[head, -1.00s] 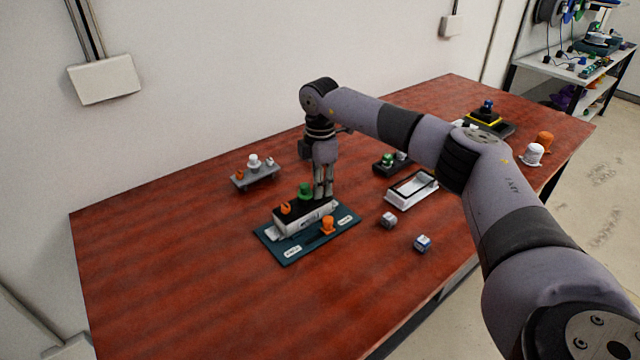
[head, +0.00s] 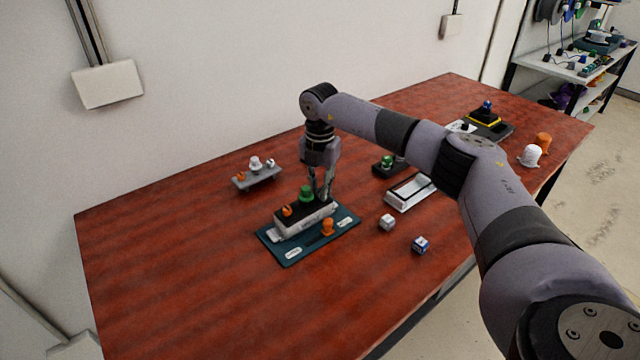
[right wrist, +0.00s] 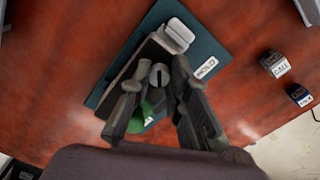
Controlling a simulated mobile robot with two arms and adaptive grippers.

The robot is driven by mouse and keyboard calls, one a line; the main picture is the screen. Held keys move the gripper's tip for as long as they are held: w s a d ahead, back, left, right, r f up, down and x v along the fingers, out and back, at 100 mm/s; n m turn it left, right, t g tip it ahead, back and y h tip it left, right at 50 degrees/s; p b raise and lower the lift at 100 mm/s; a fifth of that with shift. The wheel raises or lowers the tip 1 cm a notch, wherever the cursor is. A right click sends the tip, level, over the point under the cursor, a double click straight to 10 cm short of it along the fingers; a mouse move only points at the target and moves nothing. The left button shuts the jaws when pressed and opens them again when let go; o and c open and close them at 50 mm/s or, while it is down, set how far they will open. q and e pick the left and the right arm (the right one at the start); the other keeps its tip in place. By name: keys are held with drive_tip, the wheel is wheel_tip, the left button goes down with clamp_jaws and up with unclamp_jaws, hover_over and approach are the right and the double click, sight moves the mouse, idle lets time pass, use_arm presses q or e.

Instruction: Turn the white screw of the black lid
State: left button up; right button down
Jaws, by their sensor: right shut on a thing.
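The white phone-like box with the black lid (head: 311,214) sits on a dark teal mat (head: 284,252). The lid also shows in the right wrist view (right wrist: 148,50). It carries an orange knob (head: 287,211) and a green knob (head: 306,192). My right gripper (head: 321,194) points down at the lid's right end. In the right wrist view, a pale slotted screw (right wrist: 160,74) shows between its fingertips (right wrist: 157,77), and the gripper is shut on it. In the head view the fingers hide this screw. My left gripper is out of view.
Two small cubes (head: 387,222) (head: 420,244) lie to the right. A grey stand with knobs (head: 258,179) is behind left, a white tray (head: 410,192) to the right. The table's front left is clear.

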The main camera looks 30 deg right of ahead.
sight(319, 190)
drive_tip(key=n, duration=0.5)
drive_tip(key=shift+p, duration=0.3)
idle(0.4)
drive_tip(key=c, duration=1.5)
unclamp_jaws()
drive_tip(key=shift+r, duration=0.15)
wheel_tip(319, 190, up, 12)
drive_tip(key=shift+f, duration=0.1)
drive_tip(key=shift+a, duration=0.1)
